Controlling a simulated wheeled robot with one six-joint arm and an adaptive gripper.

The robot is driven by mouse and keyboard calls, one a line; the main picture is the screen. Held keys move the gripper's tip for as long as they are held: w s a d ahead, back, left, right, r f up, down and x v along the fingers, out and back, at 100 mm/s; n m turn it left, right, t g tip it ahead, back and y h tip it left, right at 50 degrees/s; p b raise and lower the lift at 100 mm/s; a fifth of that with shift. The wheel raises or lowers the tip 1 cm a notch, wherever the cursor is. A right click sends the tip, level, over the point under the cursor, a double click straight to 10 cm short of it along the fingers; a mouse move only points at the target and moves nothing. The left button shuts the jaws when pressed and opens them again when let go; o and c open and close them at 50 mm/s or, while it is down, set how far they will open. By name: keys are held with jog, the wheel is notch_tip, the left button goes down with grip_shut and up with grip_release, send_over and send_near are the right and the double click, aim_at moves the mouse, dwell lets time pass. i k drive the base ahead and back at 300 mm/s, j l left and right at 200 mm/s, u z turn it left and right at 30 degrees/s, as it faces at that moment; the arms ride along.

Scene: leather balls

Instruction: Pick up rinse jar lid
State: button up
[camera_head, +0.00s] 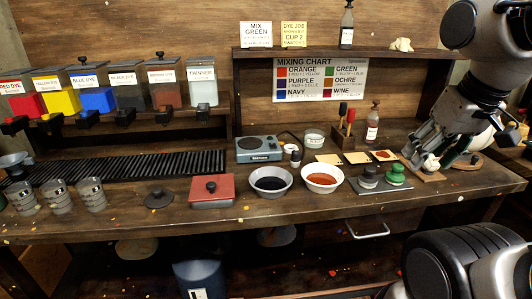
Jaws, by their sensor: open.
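A dark round lid with a knob (158,198) lies flat near the front of the bench, left of the red box. It looks like a jar lid, but I cannot tell which jar it fits. My gripper (434,156) is at the right end of the bench, open, with its fingers pointing down around or just above a small pale object (431,163) on a wooden board. The fingers partly hide that object, and I cannot tell whether they touch it. A round brown piece (468,161) lies just right of my gripper, partly hidden.
Several glass jars (92,195) stand left of the dark lid. A shelf (345,52) runs above.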

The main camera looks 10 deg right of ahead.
aim_at(158, 198)
jog(key=i+j, duration=0.1)
jog(key=j, duration=0.3)
jog(key=i+j+u, duration=0.1)
jog(key=j, duration=0.3)
jog(key=i+j, duration=0.15)
jog(key=j, duration=0.25)
